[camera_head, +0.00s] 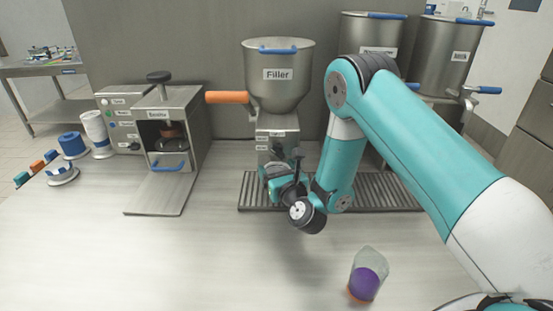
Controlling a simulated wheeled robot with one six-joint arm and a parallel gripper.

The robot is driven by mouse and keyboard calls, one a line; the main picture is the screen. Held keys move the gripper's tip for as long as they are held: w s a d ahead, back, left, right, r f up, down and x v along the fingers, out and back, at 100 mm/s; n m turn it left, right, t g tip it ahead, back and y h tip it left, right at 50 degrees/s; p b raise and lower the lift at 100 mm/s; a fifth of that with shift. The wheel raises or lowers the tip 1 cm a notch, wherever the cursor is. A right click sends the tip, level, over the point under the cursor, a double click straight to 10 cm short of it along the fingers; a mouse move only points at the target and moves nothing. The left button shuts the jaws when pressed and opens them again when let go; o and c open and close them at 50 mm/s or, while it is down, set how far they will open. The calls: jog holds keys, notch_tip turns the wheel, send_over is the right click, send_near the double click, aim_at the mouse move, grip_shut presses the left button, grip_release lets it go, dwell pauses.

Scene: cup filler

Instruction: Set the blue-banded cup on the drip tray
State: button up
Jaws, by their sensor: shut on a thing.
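My gripper (281,180) is over the drip tray (382,196), in front of the filler (278,85) and below its hopper. My wrist faces the camera and hides the fingertips. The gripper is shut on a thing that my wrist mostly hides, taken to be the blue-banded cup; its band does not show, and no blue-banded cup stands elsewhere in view. I cannot tell whether it touches the tray. The drip tray is a dark slatted grate along the back of the counter, partly covered by my arm.
A clear cup with purple contents and an orange band (367,276) stands at the front right. A sealing machine (170,130) with an open front flap is at the left. Blue and white rolls (72,145) lie farther left. The front middle counter (220,255) is clear.

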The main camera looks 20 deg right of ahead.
aim_at(277, 168)
jog(key=p, duration=0.1)
jog(key=w+p, duration=0.1)
jog(key=p, duration=0.1)
jog(key=w+r+p, duration=0.1)
jog(key=p, duration=0.1)
jog(key=shift+w+d, duration=0.15)
jog(key=shift+d, duration=0.2)
jog(key=shift+w+d+f+p, duration=0.2)
jog(key=shift+w+p, duration=0.3)
jog(key=shift+p, duration=0.6)
jog(key=shift+f+b, duration=0.65)
jog(key=shift+f, duration=0.4)
jog(key=shift+f, duration=0.1)
jog(key=shift+f, duration=0.1)
jog(key=o, duration=1)
